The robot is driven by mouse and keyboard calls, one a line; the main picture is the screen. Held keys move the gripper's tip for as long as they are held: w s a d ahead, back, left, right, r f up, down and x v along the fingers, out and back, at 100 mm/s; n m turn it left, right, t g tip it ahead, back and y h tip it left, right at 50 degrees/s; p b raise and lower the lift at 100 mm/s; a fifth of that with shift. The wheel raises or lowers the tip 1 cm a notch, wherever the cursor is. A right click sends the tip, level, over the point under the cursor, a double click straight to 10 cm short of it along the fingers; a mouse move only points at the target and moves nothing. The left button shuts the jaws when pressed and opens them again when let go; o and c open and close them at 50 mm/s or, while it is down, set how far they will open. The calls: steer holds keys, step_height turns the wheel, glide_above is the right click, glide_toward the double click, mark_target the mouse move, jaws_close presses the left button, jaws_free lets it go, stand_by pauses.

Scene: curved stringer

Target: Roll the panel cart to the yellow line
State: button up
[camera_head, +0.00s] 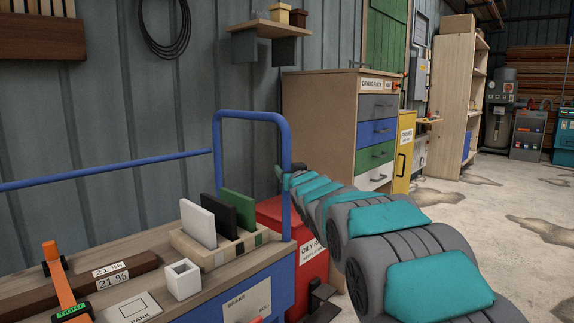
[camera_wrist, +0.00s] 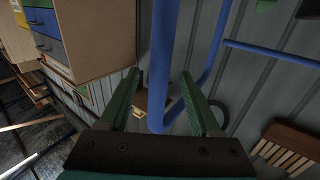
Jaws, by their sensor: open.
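The panel cart (camera_head: 215,292) fills the lower left of the head view, with a wooden top and blue frame. Its blue tube handle (camera_head: 286,150) rises at the cart's right end. A blue tube of it also shows in the wrist view (camera_wrist: 161,60). My gripper (camera_wrist: 158,75) is open, with its two green fingers on either side of that tube in the picture. I cannot tell whether they touch it. In the head view, my gripper's tip is at the handle's right post, partly hidden. No yellow line is in view.
The cart carries a slotted block (camera_head: 215,248) with white, black and green panels, a white cup (camera_head: 183,279) and an orange tool (camera_head: 62,285). A red bin (camera_head: 290,235) and a drawer cabinet (camera_head: 318,110) stand behind the handle. Stained floor (camera_head: 500,200) is open at right.

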steer(key=shift+p+x, duration=0.45)
steer(key=shift+x, duration=2.8)
steer(key=shift+f, duration=0.1)
jaws_close()
